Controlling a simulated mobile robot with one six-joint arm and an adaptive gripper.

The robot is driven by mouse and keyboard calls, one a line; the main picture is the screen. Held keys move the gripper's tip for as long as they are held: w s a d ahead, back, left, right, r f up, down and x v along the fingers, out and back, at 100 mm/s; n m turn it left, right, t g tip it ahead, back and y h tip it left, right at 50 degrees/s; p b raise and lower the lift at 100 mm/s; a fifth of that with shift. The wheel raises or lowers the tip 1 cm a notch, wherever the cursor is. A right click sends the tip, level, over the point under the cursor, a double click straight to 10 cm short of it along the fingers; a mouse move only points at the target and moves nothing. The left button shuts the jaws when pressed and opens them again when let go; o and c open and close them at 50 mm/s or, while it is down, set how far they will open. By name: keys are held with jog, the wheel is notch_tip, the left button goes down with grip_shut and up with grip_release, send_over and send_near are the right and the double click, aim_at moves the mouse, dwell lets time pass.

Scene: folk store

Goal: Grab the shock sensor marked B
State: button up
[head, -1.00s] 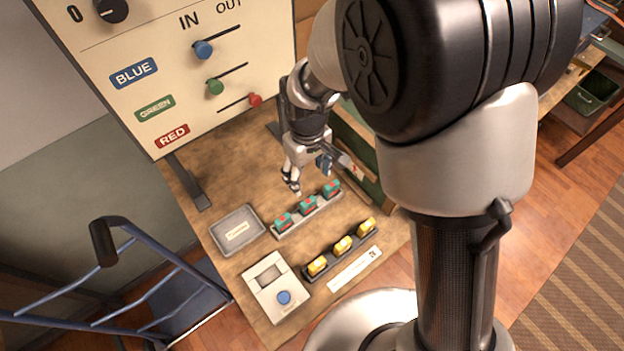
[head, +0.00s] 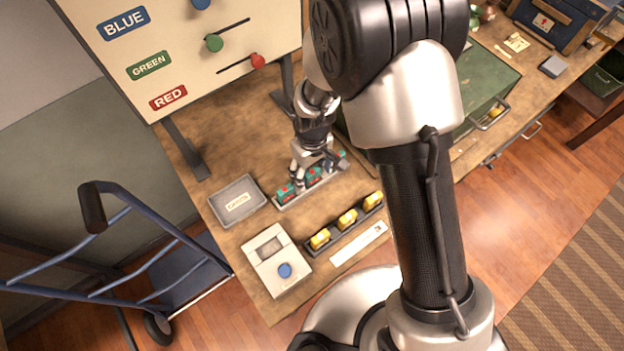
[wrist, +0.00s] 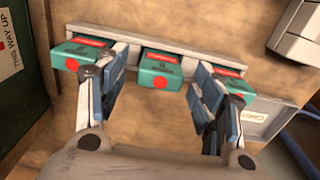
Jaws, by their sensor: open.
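Several teal-green sensors with red labels sit in a row in a long grey tray (wrist: 150,35). The wrist view shows a left one (wrist: 82,55), a middle one (wrist: 160,70) and a right one (wrist: 228,88). The right one is partly hidden by a finger. Their letters are too small to read. My gripper (wrist: 160,82) is open, its blue-padded fingers on either side of the middle sensor, with visible gaps. In the head view my gripper (head: 311,178) is over the middle of the row and hides part of it.
A black rack of yellow parts (head: 347,218), a box with a blue button (head: 276,262) and a labelled grey tray (head: 237,200) stand nearby on the bench. A green chest (head: 485,80) is at the right, and a switch panel (head: 190,45) rises behind.

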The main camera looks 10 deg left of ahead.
jog(key=shift+f, duration=0.7)
jog(key=shift+c, duration=0.2)
jog(key=c, duration=1.1)
jog(key=shift+r, duration=0.15)
